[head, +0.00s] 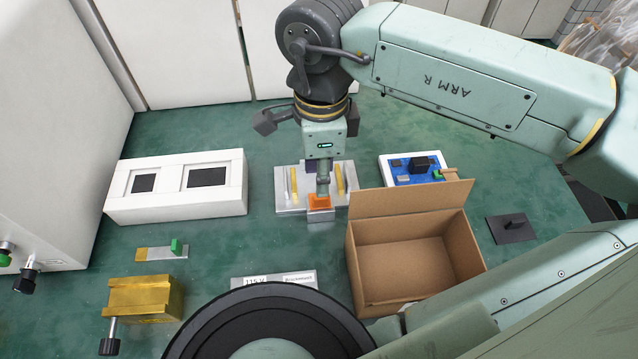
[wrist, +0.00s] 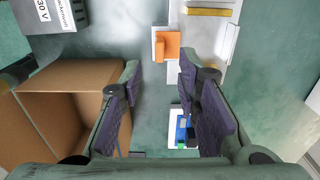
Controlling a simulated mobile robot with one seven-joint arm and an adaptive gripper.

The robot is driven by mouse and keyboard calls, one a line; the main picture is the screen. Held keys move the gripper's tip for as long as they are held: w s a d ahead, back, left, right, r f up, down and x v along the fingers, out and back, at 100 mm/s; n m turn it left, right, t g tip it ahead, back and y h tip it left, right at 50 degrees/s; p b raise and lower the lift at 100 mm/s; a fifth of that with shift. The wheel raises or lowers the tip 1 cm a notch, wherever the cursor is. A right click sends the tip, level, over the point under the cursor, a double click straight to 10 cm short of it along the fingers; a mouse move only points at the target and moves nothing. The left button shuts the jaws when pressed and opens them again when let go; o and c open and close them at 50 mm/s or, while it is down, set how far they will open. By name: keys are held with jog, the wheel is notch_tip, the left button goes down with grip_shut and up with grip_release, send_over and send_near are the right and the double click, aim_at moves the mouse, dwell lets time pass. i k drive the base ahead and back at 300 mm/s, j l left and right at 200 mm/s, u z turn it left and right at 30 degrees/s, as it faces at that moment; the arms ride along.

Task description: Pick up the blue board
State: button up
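The blue board (head: 405,180) lies on a white tray (head: 386,164) behind the cardboard box, right of my gripper in the head view. It carries dark and green parts. In the wrist view the blue board (wrist: 181,130) shows only in part, low between my fingers, with the right finger hiding some of it. My gripper (wrist: 159,76) is open, its purple-padded fingers apart with nothing between them. In the head view my gripper (head: 322,185) points down over the metal fixture, left of the board; its fingertips are hard to make out there.
An open cardboard box (head: 405,275) stands in front of the board, one flap raised toward it. A metal fixture (head: 290,203) with an orange block (head: 320,201) lies below my gripper. A dark plate with a handle (head: 511,228) lies right. A white double-window block (head: 175,210) stands left.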

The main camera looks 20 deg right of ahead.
aim_at(417, 169)
jog(key=k+j, duration=0.2)
jog(key=k, duration=0.3)
jog(key=k+j, duration=0.2)
jog(key=k, duration=0.25)
jog(key=k+j, duration=0.2)
jog(key=k, duration=0.3)
